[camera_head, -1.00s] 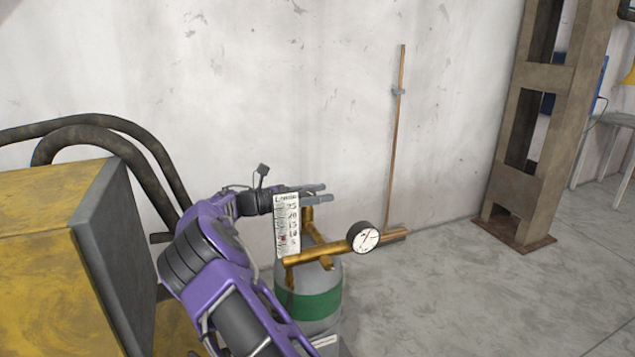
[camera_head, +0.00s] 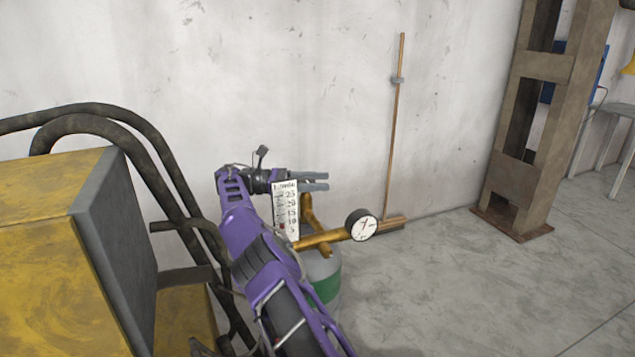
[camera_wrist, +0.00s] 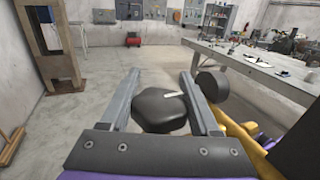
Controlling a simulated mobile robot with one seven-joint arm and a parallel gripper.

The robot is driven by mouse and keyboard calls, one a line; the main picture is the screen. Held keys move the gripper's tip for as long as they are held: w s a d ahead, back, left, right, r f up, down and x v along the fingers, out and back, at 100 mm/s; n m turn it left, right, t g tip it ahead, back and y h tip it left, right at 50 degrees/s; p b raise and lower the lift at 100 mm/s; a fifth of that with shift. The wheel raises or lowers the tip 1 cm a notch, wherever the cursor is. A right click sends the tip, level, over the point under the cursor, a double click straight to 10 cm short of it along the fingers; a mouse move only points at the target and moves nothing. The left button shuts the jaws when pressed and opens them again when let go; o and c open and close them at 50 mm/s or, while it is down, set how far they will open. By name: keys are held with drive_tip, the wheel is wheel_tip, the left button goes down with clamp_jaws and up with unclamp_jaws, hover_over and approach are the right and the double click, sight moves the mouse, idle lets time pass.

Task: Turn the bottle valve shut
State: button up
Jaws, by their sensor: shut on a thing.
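The bottle valve's dark lobed knob (camera_wrist: 160,108) sits between my two gripper fingers in the wrist view, with a short white mark on its top. My gripper (camera_wrist: 160,76) is shut on this knob. In the head view my gripper (camera_head: 314,181) is above the bottle, with its fingers pointing right; the knob cannot be made out there. The grey bottle (camera_head: 333,288) with a green band stands upright, partly hidden by my purple arm. Brass fittings (camera_head: 325,238) on it carry a round white gauge (camera_head: 361,225) and a white scale plate (camera_head: 286,210).
A yellow machine (camera_head: 45,235) with dark hoses stands close on the left. A thin rod (camera_head: 396,140) leans at the wall behind the bottle. A rusty steel column (camera_head: 515,180) stands right. The floor between is clear. The wrist view shows a workbench (camera_wrist: 245,70).

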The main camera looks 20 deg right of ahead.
drive_tip(key=shift+f+g, duration=0.3)
drive_tip(key=shift+f, duration=0.1)
drive_tip(key=o, duration=1.4)
drive_tip(key=shift+w+r+n+t, duration=0.3)
drive_tip(key=shift+r+t, duration=0.05)
drive_tip(key=shift+t, duration=0.25)
drive_tip(key=shift+f+n+t+h, duration=0.1)
drive_tip(key=shift+n+t+h, duration=0.2)
drive_tip(key=shift+n+t, duration=0.35)
